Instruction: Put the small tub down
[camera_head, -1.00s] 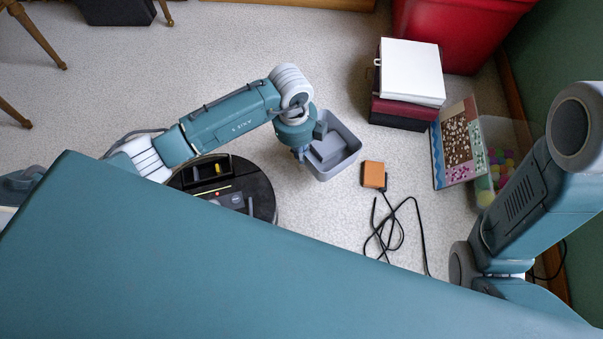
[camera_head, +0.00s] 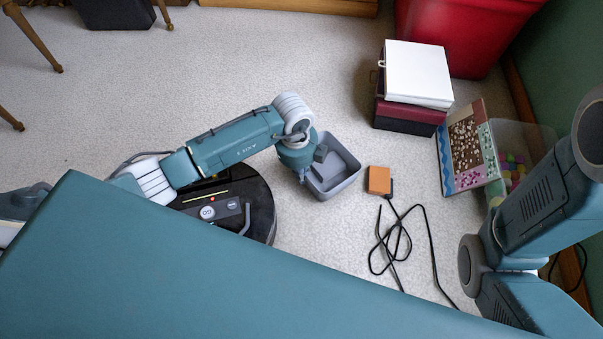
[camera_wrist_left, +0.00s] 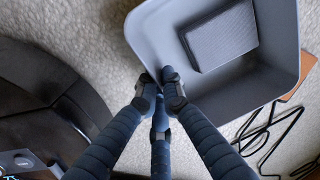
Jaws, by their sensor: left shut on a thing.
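The small tub (camera_head: 345,184) is a grey, open-topped box with rounded corners, at the middle of the head view. It also fills the upper right of the left wrist view (camera_wrist_left: 278,75). A dark grey flat block (camera_wrist_left: 219,36) lies inside it. My left gripper (camera_wrist_left: 160,92) is shut on the tub's near rim, at a corner. In the head view the left gripper (camera_head: 302,174) is mostly hidden under its wrist. I cannot tell whether the tub's bottom touches the floor. My right arm shows at the right, but its gripper is out of view.
An orange box (camera_head: 379,180) with a black cable (camera_head: 398,240) lies right of the tub. Further back are dark red and white boxes (camera_head: 418,72), a red bin (camera_head: 465,30), a mosaic board (camera_head: 467,146) and a clear tub of balls (camera_head: 520,150). Pale carpet behind the tub is free.

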